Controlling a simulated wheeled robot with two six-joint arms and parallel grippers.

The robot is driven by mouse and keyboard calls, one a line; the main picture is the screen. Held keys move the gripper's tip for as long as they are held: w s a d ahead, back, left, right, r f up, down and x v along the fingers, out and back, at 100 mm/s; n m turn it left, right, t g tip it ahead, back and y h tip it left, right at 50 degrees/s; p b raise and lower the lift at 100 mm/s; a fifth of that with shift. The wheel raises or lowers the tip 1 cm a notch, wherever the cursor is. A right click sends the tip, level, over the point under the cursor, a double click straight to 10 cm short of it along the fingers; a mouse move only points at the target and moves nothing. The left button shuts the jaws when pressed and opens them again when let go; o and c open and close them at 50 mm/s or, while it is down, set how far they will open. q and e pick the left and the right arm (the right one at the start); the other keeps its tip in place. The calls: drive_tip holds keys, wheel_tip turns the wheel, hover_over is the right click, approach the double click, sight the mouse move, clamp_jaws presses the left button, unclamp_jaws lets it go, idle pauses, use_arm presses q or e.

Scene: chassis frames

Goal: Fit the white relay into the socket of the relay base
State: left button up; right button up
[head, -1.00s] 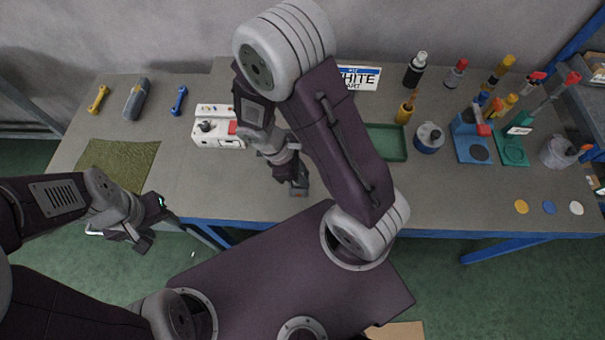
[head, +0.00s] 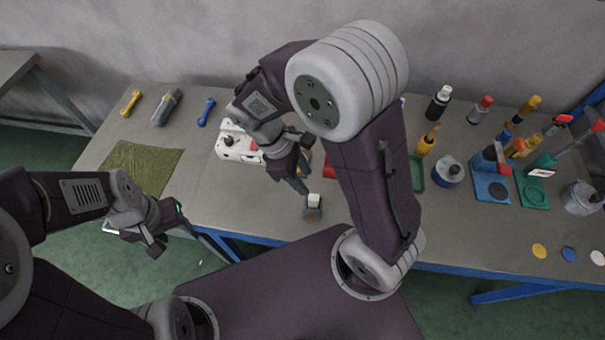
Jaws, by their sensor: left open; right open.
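The white relay (head: 314,200) is a small white block at the front edge of the table, below the middle of the head view. It shows at the top of the small dark grey relay base (head: 313,213); I cannot tell how deep it sits in the socket. My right gripper (head: 303,184) is open and empty, just behind and above the relay, apart from it. My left gripper (head: 168,232) is open and empty, off the table's front edge at the left.
A white box with a red part (head: 237,143) stands behind my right gripper. A green cloth (head: 145,168) lies at the left, with tools behind it. Bottles, blue and green stands and coloured discs fill the right side. The table between the cloth and the relay base is clear.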

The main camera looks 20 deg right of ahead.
drive_tip(key=d+m+t+y, duration=0.1)
drive_tip(key=m, duration=0.3)
drive_tip(key=s+d+f+m+t+y, duration=0.1)
drive_tip(key=m, duration=0.3)
drive_tip(key=d+m+t+y, duration=0.1)
drive_tip(key=m+y, duration=0.1)
drive_tip(key=m, duration=0.2)
drive_tip(key=shift+s+d+f, duration=0.15)
drive_tip(key=shift+s+f, duration=0.1)
drive_tip(key=shift+s, duration=0.05)
drive_tip(key=shift+d+m, duration=0.15)
drive_tip(key=shift+m, duration=0.15)
drive_tip(key=shift+w+a, duration=0.2)
drive_tip(key=shift+a, duration=0.05)
